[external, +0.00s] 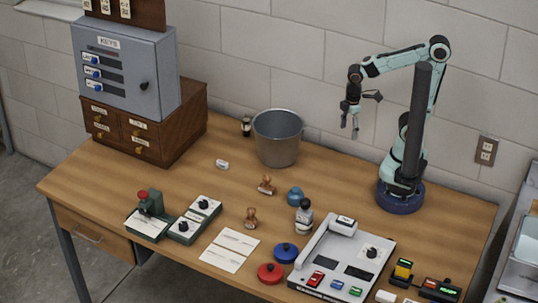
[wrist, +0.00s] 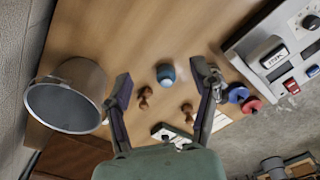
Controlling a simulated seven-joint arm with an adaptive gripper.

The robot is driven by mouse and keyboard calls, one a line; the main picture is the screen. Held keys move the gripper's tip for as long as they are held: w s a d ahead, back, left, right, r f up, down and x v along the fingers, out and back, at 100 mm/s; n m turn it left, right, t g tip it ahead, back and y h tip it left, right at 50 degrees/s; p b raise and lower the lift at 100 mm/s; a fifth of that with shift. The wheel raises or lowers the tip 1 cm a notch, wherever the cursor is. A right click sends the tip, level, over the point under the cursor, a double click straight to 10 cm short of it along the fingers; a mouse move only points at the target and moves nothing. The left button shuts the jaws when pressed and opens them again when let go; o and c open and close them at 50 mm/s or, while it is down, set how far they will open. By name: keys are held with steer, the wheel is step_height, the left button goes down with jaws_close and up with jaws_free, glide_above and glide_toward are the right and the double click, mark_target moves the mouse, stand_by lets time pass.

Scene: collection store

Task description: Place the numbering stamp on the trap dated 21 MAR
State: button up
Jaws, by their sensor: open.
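Two pale cards with printing (external: 230,249) lie flat on the wooden table; I cannot read a date on either, nor tell whether they are the traps. Two brown wooden-handled stamps stand behind them, one nearer the cards (external: 251,218) and one farther back (external: 266,185). I cannot tell which, if either, is the numbering stamp. Both also show in the wrist view, left (wrist: 145,98) and right (wrist: 187,111). My gripper (external: 349,129) is open and empty, high above the table, right of the bucket. In the wrist view, my gripper (wrist: 162,74) has its fingers wide apart.
A metal bucket (external: 278,138) stands near the wall. A blue domed object (external: 295,195), a dark-and-white figure-like item (external: 304,216), and red (external: 269,273) and blue (external: 285,252) discs lie between cards and grey console (external: 340,262). A key cabinet (external: 125,70) stands back left.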

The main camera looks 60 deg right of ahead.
steer(key=s+d+r+m, duration=0.1)
steer(key=s+d+m, duration=0.3)
steer(key=m, duration=0.5)
steer(key=shift+s+d+r+m+g, duration=0.15)
steer(key=shift+s+d+m+g, duration=0.15)
steer(key=shift+s, duration=0.55)
steer(key=shift+o, duration=0.3)
